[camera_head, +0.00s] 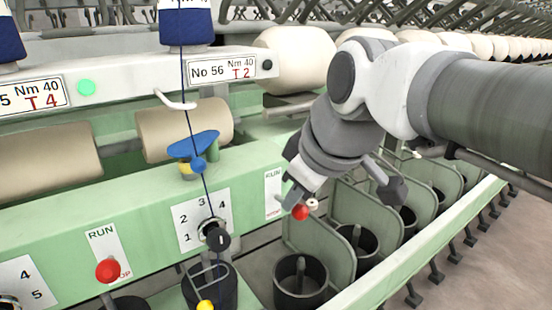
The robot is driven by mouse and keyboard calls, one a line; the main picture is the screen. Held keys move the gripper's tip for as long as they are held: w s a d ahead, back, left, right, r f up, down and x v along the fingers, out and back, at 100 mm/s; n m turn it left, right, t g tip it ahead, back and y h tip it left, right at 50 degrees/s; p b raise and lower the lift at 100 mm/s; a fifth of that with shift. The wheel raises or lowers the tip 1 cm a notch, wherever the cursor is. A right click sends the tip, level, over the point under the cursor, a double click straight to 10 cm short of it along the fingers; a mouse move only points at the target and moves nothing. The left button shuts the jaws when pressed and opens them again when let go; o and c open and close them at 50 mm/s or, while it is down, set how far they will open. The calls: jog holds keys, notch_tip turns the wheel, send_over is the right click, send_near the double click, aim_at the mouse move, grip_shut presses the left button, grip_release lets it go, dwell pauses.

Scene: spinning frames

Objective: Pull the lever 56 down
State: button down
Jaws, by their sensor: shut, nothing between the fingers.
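The sign "No 56" (222,71) is on the white rail at the upper middle. Below it to the right, a red-knobbed lever (300,211) sticks out beside a RUN plate (273,194); the plate's lower part is partly covered. My gripper (293,197) reaches down from the upper right and is shut, with its tip right at this red knob. I cannot tell whether the tip touches the knob. Another red-knobbed lever (108,270) stands at the lower left, by its own RUN/STOP plate (105,247).
A numbered dial plate (187,219) with a black knob (216,238) sits between the levers. A blue guide (195,145) and a thread with beads are above it. Black cups (299,286) and green dividers (334,246) stand below and right of my gripper.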

aim_at(297, 219)
jog(key=shift+s+d+f+t+y+b, duration=0.2)
jog(key=shift+f+t+y+b, duration=0.5)
jog(key=shift+b, duration=1.95)
jog(key=shift+s+d+f+t+y+b, duration=0.1)
jog(key=shift+s+f+t+y+b, duration=0.2)
jog(key=shift+f+t+b, duration=1.5)
notch_tip(297, 219, up, 3)
jog(key=shift+f+g, duration=0.1)
jog(key=shift+g, duration=0.8)
jog(key=shift+w, duration=0.1)
jog(key=shift+a, duration=0.1)
jog(key=shift+w+a+r, duration=0.35)
jog(key=shift+w, duration=0.25)
jog(key=shift+s+r, duration=0.1)
jog(key=shift+s, duration=0.05)
